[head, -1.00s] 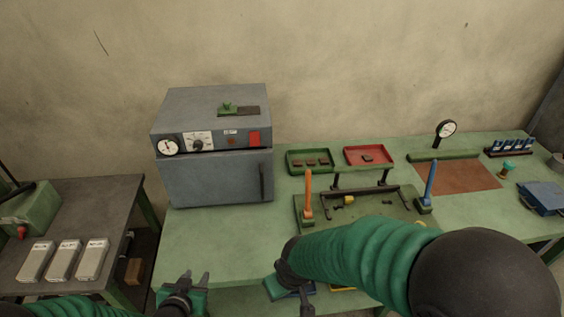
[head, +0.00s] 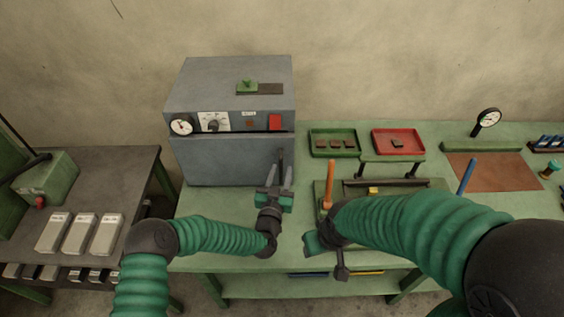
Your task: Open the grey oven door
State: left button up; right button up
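The grey oven (head: 232,85) stands on the green bench, and its door (head: 220,160) is closed flush with the front. The dark vertical door handle (head: 281,157) is near the door's right edge. My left gripper (head: 280,172) is in front of the door's lower right, fingers pointing at the oven. Its two fingers are apart, and the handle shows between and just beyond them. I cannot tell whether they touch it. My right gripper (head: 313,243) is low over the bench's front edge, mostly hidden by its own arm, so its fingers do not show clearly.
The bench in front of the oven (head: 205,205) is clear. A darker table with grey blocks (head: 80,235) stands left.

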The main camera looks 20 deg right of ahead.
aim_at(281, 166)
pick_arm(q)
jog(key=x, duration=0.3)
jog(key=shift+s+d+r, duration=0.1)
jog(key=shift+s+d, duration=0.1)
jog(key=shift+d, duration=0.05)
jog(key=shift+w+a, duration=0.1)
jog(key=shift+w, duration=0.15)
jog(key=shift+w+a+r, duration=0.1)
jog(key=shift+w+a, duration=0.15)
jog(key=shift+a, duration=0.5)
jog(key=shift+c, duration=0.6)
jog(key=shift+d, duration=0.15)
jog(key=shift+c, duration=1.2)
jog(key=shift+s+d, duration=0.15)
jog(key=shift+d, duration=0.35)
grip_shut()
jog(key=shift+a, duration=0.3)
pick_arm(e)
jog(key=shift+s+a+r, duration=0.2)
jog(key=shift+a, duration=0.1)
pick_arm(q)
jog(key=shift+d, duration=0.1)
pick_arm(e)
jog(key=shift+d, duration=0.1)
